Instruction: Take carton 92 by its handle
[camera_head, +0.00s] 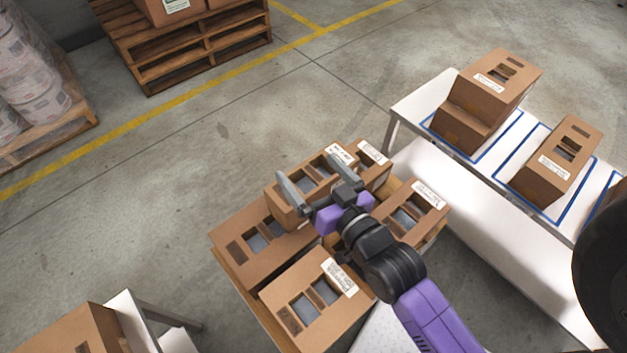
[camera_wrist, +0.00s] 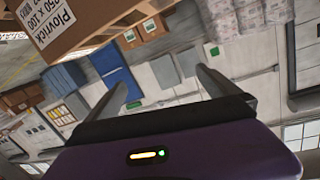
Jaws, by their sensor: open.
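My gripper (camera_head: 306,168) is open, its two fingers apart, over the far part of a group of brown cartons in the head view. In the wrist view my gripper (camera_wrist: 162,78) has nothing between its fingers. Under and beside it is a carton (camera_head: 284,208) with dark cut-outs in its top, partly hidden by the fingers. Near cartons are a large one (camera_head: 318,308) in front, one at left (camera_head: 262,262) and one at right (camera_head: 427,228), all with cut-outs. No number 92 is readable on any label. The wrist view shows a carton (camera_wrist: 98,22) with a printed label at upper left.
A white table (camera_head: 420,108) at right bears a stepped carton (camera_head: 497,82) and another carton (camera_head: 560,180) within blue outlines. Another carton (camera_head: 72,335) stands at lower left. A wooden pallet (camera_head: 185,50) is at the back. The floor between is clear.

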